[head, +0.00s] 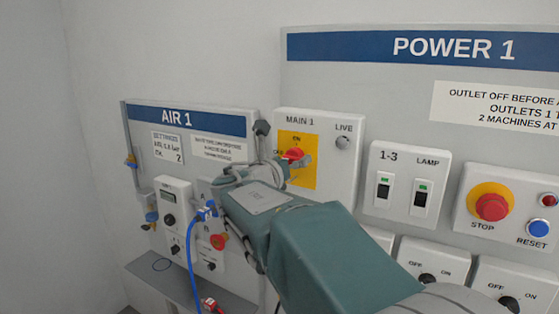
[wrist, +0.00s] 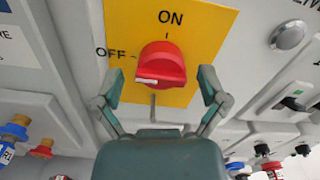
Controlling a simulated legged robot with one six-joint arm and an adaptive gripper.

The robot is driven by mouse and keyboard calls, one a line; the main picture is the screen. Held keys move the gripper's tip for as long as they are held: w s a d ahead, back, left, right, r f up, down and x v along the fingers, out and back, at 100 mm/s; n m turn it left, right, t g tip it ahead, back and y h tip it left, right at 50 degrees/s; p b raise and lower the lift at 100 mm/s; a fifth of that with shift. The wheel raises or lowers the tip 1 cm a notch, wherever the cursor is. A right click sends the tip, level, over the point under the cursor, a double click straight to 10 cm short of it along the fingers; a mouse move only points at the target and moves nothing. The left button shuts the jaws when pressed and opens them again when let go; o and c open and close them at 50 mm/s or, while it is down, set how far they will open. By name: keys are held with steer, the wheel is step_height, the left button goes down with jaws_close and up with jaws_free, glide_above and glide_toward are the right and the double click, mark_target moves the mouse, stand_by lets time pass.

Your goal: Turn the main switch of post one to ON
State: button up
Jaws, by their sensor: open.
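The MAIN 1 switch is a red rotary knob (head: 294,155) on a yellow plate (head: 309,176). In the wrist view, the knob (wrist: 162,66) has its white mark at its left end, toward OFF and away from the ON mark above. My gripper (wrist: 160,82) is open, with one finger on each side of the knob and gaps between. I cannot tell whether the fingertips reach as deep as the knob. In the head view, my gripper (head: 272,154) is at the left of the switch plate and my arm hides part of the panel below.
The round LIVE lamp (head: 343,142) is right of the switch. Further right are the 1-3 switch box (head: 404,190) and the red STOP button (head: 491,206). The AIR 1 panel (head: 206,121) with a blue hose (head: 190,262) stands left.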

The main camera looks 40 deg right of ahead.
steer(key=c, duration=1.1)
steer(key=shift+m, duration=0.3)
steer(key=m, duration=0.3)
steer(key=shift+m, duration=0.4)
steer(key=m, duration=0.4)
steer(key=shift+m, duration=0.3)
steer(key=m, duration=0.4)
steer(key=shift+w, duration=0.1)
steer(key=m, duration=0.4)
steer(key=shift+m, duration=0.3)
steer(key=shift+m, duration=0.3)
